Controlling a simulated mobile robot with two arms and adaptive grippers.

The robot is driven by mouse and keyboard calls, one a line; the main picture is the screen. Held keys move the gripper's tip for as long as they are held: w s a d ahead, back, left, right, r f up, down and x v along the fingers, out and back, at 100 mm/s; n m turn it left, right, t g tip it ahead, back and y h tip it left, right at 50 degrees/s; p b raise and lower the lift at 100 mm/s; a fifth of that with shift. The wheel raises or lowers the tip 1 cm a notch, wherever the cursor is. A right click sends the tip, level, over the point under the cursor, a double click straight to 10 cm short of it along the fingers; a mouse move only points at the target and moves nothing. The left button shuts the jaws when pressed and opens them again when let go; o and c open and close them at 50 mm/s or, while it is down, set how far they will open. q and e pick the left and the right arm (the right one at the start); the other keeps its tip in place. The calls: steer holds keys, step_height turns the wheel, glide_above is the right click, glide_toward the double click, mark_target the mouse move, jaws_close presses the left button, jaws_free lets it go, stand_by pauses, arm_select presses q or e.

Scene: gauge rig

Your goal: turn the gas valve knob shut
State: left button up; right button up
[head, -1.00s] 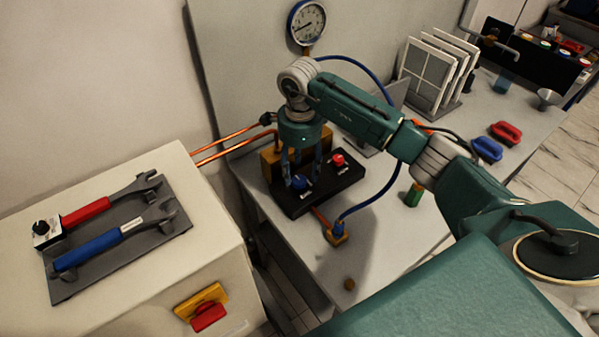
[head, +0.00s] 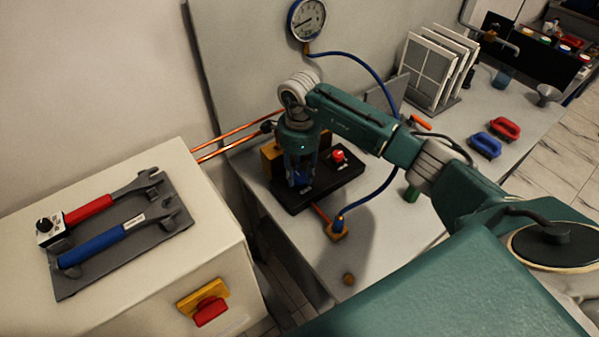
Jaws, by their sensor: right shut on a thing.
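A black valve block (head: 330,181) on the grey bench carries a blue knob (head: 302,178) and a red knob (head: 338,156). The labels by the knobs are too small to read, so I cannot tell from them which is the gas valve. My right gripper (head: 301,176) points down over the block, shut on the blue knob, with its fingers around it. The fingers hide most of the blue knob. The red knob is uncovered, to the right of the gripper. My left gripper is not in view.
A gauge (head: 307,18) hangs behind, with a blue hose (head: 385,82) curving down to the rig. Copper pipes (head: 235,137) run left. Wrenches lie on a dark mat (head: 70,289) on the left cabinet. A rack of panels (head: 431,75) and red and blue handles stand right.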

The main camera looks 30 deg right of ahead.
steer(key=shift+d, duration=0.1)
steer(key=m+b, duration=0.2)
steer(key=m, duration=0.2)
steer(key=m+b, duration=0.1)
steer(key=m, duration=0.3)
steer(key=shift+m, duration=0.3)
steer(key=m+b, duration=0.1)
steer(key=m, duration=0.3)
steer(key=shift+b, duration=0.3)
steer(key=m, duration=0.5)
steer(key=shift+b, duration=0.3)
steer(key=shift+m, duration=0.3)
steer(key=o, duration=1.1)
steer(key=shift+s, duration=0.1)
steer(key=shift+o, duration=0.2)
steer(key=shift+r, duration=0.1)
